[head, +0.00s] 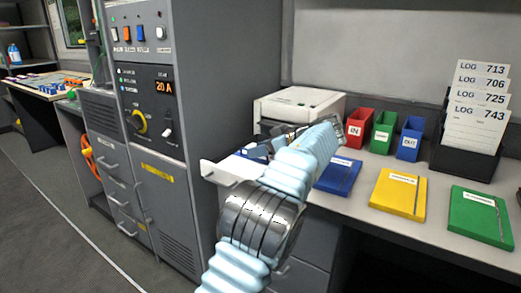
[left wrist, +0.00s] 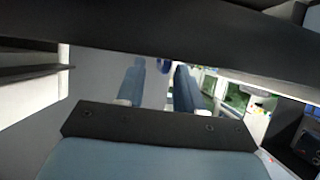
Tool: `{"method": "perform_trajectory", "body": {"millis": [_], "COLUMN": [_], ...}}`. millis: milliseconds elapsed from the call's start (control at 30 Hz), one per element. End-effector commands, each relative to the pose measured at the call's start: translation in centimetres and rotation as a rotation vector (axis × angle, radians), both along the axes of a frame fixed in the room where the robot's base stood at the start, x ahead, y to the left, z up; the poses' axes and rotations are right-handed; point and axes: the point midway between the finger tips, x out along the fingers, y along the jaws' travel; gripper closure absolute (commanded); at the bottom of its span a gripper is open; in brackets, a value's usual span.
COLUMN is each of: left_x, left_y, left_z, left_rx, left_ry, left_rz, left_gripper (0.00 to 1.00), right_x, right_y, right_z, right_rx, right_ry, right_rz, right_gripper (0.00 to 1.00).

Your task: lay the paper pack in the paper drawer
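The light-coloured printer (head: 300,104) stands on the counter in the head view. A white paper drawer (head: 230,173) appears pulled out in front of it, at the counter's left end. My left arm crosses in front of the printer and hides much of the drawer. My left gripper (head: 256,150) is at the drawer, its bluish fingers small and partly hidden. In the left wrist view its two blue fingers (left wrist: 158,88) stand apart with nothing seen between them. I cannot make out the paper pack in either view. My right gripper is not in view.
A tall grey cabinet (head: 230,80) stands close on the left. Blue (head: 337,175), yellow (head: 398,194) and green (head: 480,216) folders lie on the counter. Red (head: 356,129), green (head: 383,132) and blue (head: 409,139) bins and a log card holder (head: 465,163) stand behind.

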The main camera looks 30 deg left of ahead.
Motion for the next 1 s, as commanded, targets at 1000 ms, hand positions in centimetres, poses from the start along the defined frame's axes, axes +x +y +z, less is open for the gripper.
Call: {"method": "perform_trajectory", "body": {"millis": [1000], "left_x": [-0.7], "left_y": [-12.3], "left_z": [6.0], "left_rx": [0.0], "left_ry": [0.0], "left_rz": [-0.001], "left_gripper": [0.64], "right_x": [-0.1], "right_y": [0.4], "right_z": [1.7], "right_rx": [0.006], "right_ry": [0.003], "right_rz": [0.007], "right_gripper": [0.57]}}
